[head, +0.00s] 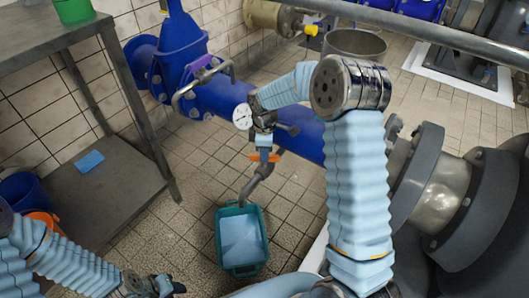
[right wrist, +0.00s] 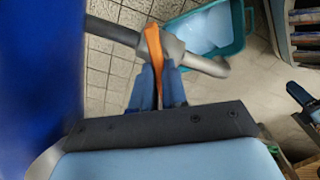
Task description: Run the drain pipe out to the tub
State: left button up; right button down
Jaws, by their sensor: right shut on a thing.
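The grey drain pipe (head: 257,180) comes out below the blue main pipe, and its bent end points down near the back rim of the green tub (head: 222,257). I cannot tell whether that end is over the tub. My right gripper (head: 264,152) is shut on an orange handle (head: 280,155) on the drain pipe. In the right wrist view, the blue fingers (right wrist: 158,88) pinch the orange handle (right wrist: 152,45), with the drain pipe (right wrist: 190,58) beside it and the tub (right wrist: 236,35) behind. My left gripper (head: 168,287) is low at the left, its jaws unclear.
The blue main pipe (head: 225,98) with a pressure gauge (head: 242,117) runs close to my right gripper. A metal shelf (head: 110,185) stands left, with a blue bucket (head: 28,192) and an orange one (head: 45,219). Large grey flanges (head: 410,190) stand right. Tiled floor lies open around the tub.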

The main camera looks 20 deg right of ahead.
jog(key=m, duration=0.6)
jog(key=shift+m, duration=0.4)
dwell(0.3)
jog(key=c, duration=1.2)
grip_release()
jog(key=shift+o, duration=0.2)
jog(key=shift+r, duration=0.1)
notch_tip(320, 180, up, 14)
jog(key=p, duration=0.1)
jog(key=shift+s+f, duration=0.1)
jog(key=shift+f, duration=0.1)
